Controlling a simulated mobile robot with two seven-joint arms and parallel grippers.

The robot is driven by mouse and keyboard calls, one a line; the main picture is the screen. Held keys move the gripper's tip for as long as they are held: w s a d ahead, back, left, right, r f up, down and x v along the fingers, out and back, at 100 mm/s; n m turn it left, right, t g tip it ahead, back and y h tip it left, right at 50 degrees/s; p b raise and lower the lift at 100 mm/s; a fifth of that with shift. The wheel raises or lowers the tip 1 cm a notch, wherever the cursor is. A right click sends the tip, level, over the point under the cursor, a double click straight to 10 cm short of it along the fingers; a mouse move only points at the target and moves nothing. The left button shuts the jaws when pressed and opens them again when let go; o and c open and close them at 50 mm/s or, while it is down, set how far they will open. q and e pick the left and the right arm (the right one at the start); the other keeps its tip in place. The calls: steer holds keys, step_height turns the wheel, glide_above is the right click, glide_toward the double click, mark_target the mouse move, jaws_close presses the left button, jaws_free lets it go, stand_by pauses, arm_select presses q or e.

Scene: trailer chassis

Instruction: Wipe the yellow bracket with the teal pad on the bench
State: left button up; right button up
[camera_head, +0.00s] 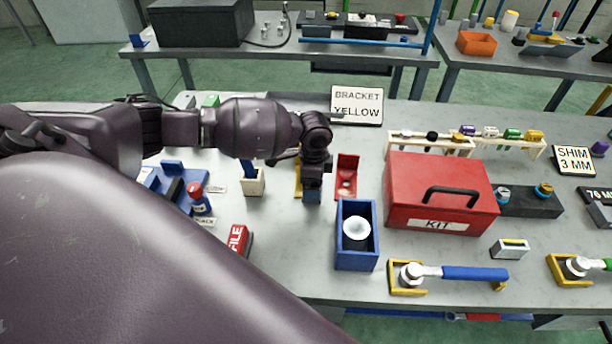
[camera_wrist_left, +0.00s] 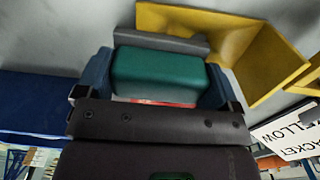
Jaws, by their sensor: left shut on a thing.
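My left gripper (camera_head: 312,196) comes in from the left and points down at the middle of the bench. In the left wrist view, my left gripper (camera_wrist_left: 158,85) is shut on the teal pad (camera_wrist_left: 158,70), held between its two fingers. The yellow bracket (camera_head: 298,181) shows as a thin strip beside the gripper, mostly hidden by it. In the left wrist view, the yellow bracket (camera_wrist_left: 225,38) lies right beyond the pad; I cannot tell whether they touch. My right gripper is not in view.
A red bracket (camera_head: 347,170) stands just right of the gripper. A blue bin (camera_head: 357,262), a red kit box (camera_head: 420,190) and a wooden block (camera_head: 253,186) are close by. The "BRACKET YELLOW" sign (camera_head: 357,105) stands behind. Bare bench shows between the red file block and blue bin.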

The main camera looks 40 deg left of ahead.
arm_select(q)
steer(key=shift+d+f, duration=0.1)
steer(key=shift+f, duration=0.05)
steer(key=shift+s, duration=0.1)
step_height(320, 180, up, 2)
steer(key=p, duration=0.2)
steer(key=shift+r+p, duration=0.2)
steer(key=shift+p, duration=0.15)
steer(key=shift+r, duration=1.9)
steer(key=shift+w+r, duration=0.15)
steer(key=shift+w, duration=0.05)
